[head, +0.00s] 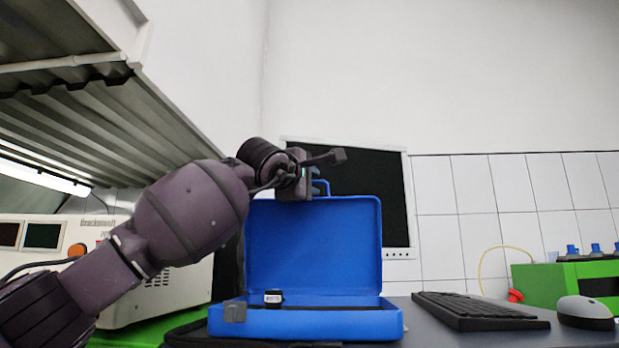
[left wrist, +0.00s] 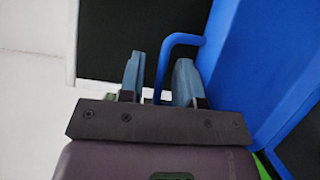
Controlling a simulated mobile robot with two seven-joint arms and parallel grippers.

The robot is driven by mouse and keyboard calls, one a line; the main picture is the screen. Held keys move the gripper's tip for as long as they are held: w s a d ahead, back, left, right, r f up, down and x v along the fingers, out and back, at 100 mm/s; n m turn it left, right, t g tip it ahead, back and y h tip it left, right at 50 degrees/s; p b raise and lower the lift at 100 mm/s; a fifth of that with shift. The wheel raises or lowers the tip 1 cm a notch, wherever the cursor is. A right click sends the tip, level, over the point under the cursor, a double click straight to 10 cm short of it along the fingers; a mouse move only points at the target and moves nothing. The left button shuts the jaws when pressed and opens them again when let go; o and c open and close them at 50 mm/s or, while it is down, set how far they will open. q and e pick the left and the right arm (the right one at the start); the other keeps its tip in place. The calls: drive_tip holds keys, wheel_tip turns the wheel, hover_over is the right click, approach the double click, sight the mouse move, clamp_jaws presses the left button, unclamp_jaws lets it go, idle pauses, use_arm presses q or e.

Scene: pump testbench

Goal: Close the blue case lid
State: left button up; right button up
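The blue case (head: 300,322) stands open on the dark table. Its blue lid (head: 315,245) is raised nearly upright behind the base; part of it also shows in the left wrist view (left wrist: 250,75). My left gripper (head: 314,180) is at the lid's top edge, beside the blue handle (head: 325,186). In the left wrist view its two fingers (left wrist: 158,72) are spread apart. The handle (left wrist: 182,38) shows between and behind them; I cannot tell whether they touch it. My right gripper is out of view.
A dark keyboard (head: 470,311) and a mouse (head: 585,313) lie right of the case. A dark monitor (head: 393,195) is behind the lid. A white instrument (head: 160,290) stands at left under a shelf (head: 90,110). A green unit (head: 570,283) is at far right.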

use_arm(q)
clamp_jaws()
idle(0.3)
